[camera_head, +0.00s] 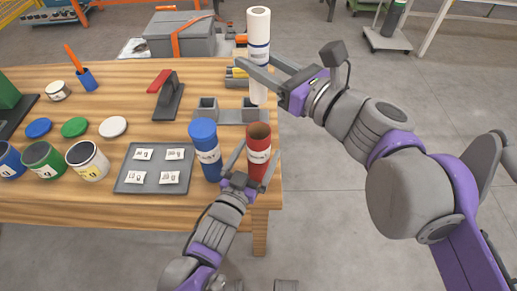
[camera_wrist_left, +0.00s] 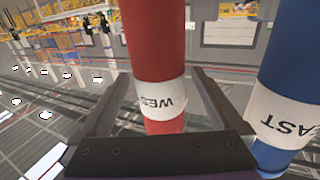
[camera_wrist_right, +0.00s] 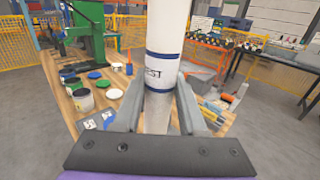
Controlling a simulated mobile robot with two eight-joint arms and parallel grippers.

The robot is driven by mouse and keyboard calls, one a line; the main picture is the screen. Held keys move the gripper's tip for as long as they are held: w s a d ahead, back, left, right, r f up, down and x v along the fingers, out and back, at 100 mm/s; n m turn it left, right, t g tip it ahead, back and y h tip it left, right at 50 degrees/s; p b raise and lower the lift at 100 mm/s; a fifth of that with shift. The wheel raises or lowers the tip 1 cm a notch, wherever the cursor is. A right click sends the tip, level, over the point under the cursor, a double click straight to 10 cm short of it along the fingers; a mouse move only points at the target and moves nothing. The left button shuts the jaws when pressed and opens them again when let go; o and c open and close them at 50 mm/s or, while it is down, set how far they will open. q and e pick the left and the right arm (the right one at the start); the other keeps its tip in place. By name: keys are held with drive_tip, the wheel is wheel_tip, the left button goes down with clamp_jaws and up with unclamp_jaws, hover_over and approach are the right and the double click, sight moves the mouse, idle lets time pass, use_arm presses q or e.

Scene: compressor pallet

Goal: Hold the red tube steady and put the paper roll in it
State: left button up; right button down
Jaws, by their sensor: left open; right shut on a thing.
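The red tube (camera_head: 258,158) stands upright near the table's right front corner, its open top facing up. In the left wrist view the red tube (camera_wrist_left: 157,60) has a white WEST label and stands between the fingers. My left gripper (camera_head: 257,150) is open around it, with a visible gap at the right finger. My right gripper (camera_head: 256,62) is shut on the white paper roll (camera_head: 258,24), which is upright with blue bands. The roll (camera_wrist_right: 165,30) also shows in the right wrist view. It appears behind the red tube; its height above the table is unclear.
The blue tube (camera_head: 204,142) stands close left of the red one. A grey tray (camera_head: 124,184) with labelled packets lies further left. A grey bracket (camera_head: 230,116) lies behind the tubes. Open cans (camera_head: 88,160) and lids (camera_head: 74,127) fill the table's left side.

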use_arm(q)
drive_tip(key=shift+w+d, duration=0.2)
drive_tip(key=shift+w, duration=0.3)
drive_tip(key=c, duration=1.4)
use_arm(e)
wheel_tip(320, 180, down, 13)
idle(0.6)
drive_tip(key=shift+c, duration=1.9)
unclamp_jaws()
drive_tip(key=shift+d, duration=0.1)
